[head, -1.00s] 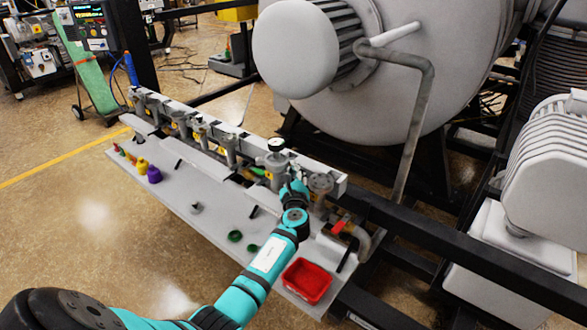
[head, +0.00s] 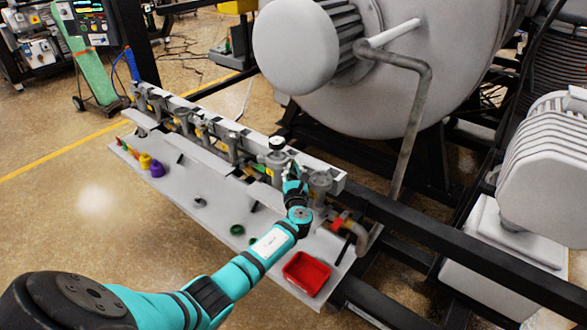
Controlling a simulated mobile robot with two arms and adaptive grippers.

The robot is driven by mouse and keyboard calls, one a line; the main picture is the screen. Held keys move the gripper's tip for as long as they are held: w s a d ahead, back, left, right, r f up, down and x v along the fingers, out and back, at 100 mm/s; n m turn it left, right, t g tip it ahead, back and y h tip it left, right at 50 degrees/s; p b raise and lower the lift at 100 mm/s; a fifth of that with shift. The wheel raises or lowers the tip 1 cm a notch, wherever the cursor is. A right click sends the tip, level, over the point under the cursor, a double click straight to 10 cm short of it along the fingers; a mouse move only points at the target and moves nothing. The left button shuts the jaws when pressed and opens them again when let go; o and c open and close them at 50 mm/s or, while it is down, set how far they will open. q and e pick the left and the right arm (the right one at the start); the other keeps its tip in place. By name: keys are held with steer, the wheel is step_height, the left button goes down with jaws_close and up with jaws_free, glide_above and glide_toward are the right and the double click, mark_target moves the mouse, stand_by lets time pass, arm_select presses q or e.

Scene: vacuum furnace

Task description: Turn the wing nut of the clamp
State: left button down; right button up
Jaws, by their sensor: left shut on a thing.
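My left arm reaches in from the lower left. My right gripper is not in view.
A grey shelf (head: 185,188) runs below the valves. It bears a red tray (head: 306,273), green rings (head: 237,230), a purple piece (head: 157,170) and a yellow piece (head: 145,161). A red-handled valve (head: 338,223) and a bent pipe (head: 413,130) stand close on the right.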

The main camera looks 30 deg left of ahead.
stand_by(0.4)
arm_select(q)
steer(key=c, duration=1.7)
jaws_free()
steer(key=shift+c, duration=0.2)
steer(key=shift+s, duration=0.1)
steer(key=v, duration=1.2)
